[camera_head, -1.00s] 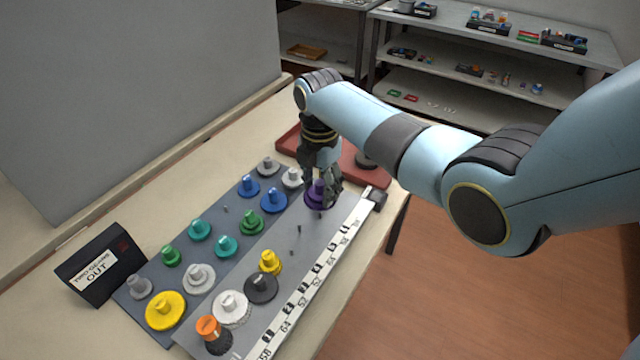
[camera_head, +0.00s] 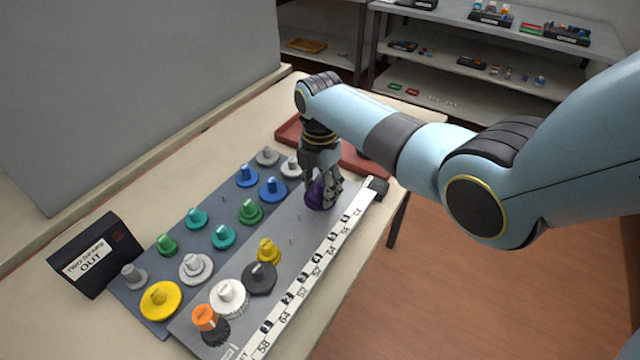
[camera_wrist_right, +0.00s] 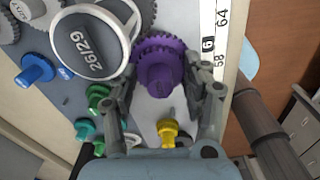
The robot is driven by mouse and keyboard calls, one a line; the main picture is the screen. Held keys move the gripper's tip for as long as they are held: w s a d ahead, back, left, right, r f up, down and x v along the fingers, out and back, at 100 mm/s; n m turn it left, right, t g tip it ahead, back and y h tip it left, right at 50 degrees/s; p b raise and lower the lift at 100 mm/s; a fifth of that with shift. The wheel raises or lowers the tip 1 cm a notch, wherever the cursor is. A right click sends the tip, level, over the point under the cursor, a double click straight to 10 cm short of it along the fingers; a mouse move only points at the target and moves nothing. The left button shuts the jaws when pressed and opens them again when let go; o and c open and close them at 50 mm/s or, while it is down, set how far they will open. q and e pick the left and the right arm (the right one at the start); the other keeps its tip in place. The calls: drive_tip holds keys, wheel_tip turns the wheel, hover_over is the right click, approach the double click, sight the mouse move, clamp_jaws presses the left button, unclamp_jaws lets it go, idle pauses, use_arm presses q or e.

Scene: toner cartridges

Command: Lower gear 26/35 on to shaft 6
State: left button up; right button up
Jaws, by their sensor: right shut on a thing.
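My right gripper (camera_head: 325,188) is shut on a purple gear (camera_head: 314,197) near the far end of the front grey plate. In the right wrist view the purple gear (camera_wrist_right: 160,65) sits between the two fingers, toothed rim outward, beside the strip label 6 (camera_wrist_right: 208,43). I cannot read its marking. The shaft under it is hidden, and I cannot tell whether the gear rests on the plate. My left gripper is not in view.
A gear with a large cap marked 26/29 (camera_wrist_right: 90,45) stands close to the left finger. Several other gears, such as a blue one (camera_head: 272,190), stand on the back plate. Black (camera_head: 259,279) and yellow (camera_head: 268,252) gears stand nearer on the front plate. A red tray (camera_head: 290,133) lies behind.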

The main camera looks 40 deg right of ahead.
sight(320, 183)
drive_tip(key=shift+p, duration=0.3)
idle(0.5)
drive_tip(key=shift+f, duration=0.35)
idle(0.5)
idle(0.9)
drive_tip(key=shift+f+b, duration=0.65)
drive_tip(key=shift+f, duration=0.3)
idle(0.4)
drive_tip(key=o, duration=1.2)
wheel_tip(320, 183, up, 12)
